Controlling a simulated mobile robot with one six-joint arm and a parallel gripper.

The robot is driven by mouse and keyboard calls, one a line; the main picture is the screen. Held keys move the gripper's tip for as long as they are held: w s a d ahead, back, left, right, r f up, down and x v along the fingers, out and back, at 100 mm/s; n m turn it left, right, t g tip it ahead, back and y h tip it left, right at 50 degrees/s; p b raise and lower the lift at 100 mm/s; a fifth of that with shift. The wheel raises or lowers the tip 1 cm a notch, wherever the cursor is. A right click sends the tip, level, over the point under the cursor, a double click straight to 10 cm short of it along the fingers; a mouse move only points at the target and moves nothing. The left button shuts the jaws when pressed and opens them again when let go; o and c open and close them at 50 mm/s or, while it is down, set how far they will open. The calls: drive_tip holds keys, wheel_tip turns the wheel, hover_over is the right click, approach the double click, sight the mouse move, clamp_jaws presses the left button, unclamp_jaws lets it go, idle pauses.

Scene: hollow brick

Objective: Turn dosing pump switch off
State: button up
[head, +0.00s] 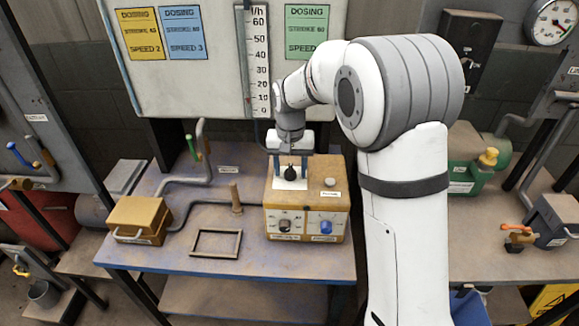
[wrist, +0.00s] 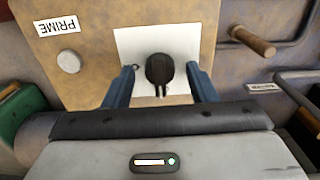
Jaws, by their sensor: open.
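The dosing pump (head: 306,197) is a tan box on the blue-grey bench. On its top is a white plate (head: 282,182) with a black rotary switch (head: 290,172). In the wrist view the switch (wrist: 160,70) stands between my fingers, its narrow end pointing toward my gripper. My gripper (head: 290,165) is above the pump top, pointing down. In the wrist view my gripper (wrist: 160,85) is open, one blue finger on each side of the switch, with visible gaps. The finger tips' height against the plate is unclear.
The pump front has a black knob (head: 285,225) and a blue knob (head: 326,227). A round button (wrist: 68,62) sits beside the PRIME label (wrist: 57,27). A wooden peg (head: 236,198), an empty frame (head: 216,243) and a smaller tan box (head: 140,220) are left of the pump.

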sight(290, 168)
wheel_tip(290, 168, up, 8)
drive_tip(key=shift+f, duration=0.1)
idle(0.4)
drive_tip(key=shift+s+d, duration=0.15)
drive_tip(key=shift+d, duration=0.1)
drive_tip(key=s+d+t, duration=0.1)
drive_tip(key=s+d, duration=0.6)
drive_tip(key=s, duration=0.6)
drive_tip(key=s+d+t, duration=0.2)
drive_tip(key=s+d, duration=0.6)
drive_tip(key=s, duration=0.5)
drive_tip(key=shift+d+f, duration=0.2)
drive_tip(key=shift+d, duration=0.1)
drive_tip(key=shift+c, duration=0.4)
